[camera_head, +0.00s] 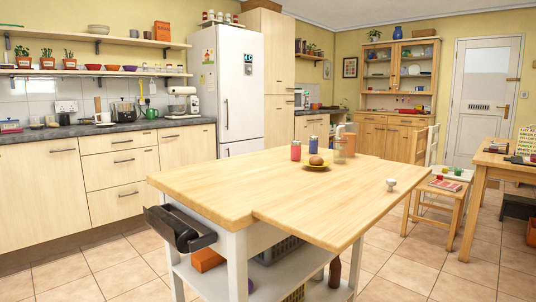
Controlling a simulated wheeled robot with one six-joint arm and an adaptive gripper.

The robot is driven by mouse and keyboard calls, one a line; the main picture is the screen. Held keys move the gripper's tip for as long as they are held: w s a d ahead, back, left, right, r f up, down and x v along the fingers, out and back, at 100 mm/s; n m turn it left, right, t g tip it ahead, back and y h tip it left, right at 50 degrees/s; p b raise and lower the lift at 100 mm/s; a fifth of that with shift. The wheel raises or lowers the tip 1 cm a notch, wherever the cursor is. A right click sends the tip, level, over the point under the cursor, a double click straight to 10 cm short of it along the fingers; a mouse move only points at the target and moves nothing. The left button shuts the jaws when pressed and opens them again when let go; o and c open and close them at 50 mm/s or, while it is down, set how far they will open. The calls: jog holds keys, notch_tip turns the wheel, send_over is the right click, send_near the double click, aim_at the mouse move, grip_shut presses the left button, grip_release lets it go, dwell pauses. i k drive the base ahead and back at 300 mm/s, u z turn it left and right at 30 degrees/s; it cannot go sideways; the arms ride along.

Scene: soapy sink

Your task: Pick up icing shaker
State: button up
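I cannot tell for certain which thing is the icing shaker. On the wooden-topped island, a red can-shaped container (296,151) and a blue one with a reddish top (313,145) stand upright near the far edge. A clear jug-like vessel (345,145) stands to their right. A small pale, knob-shaped item (391,184) stands alone near the right edge of the top. My gripper is not recognisable in this view.
The island top (255,190) is mostly bare in front. A chair (438,188) and a table (490,165) stand to the right.

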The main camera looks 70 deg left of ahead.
aim_at(296, 145)
jog(key=z, duration=0.05)
jog(key=k, duration=0.85)
jog(key=u, duration=2.05)
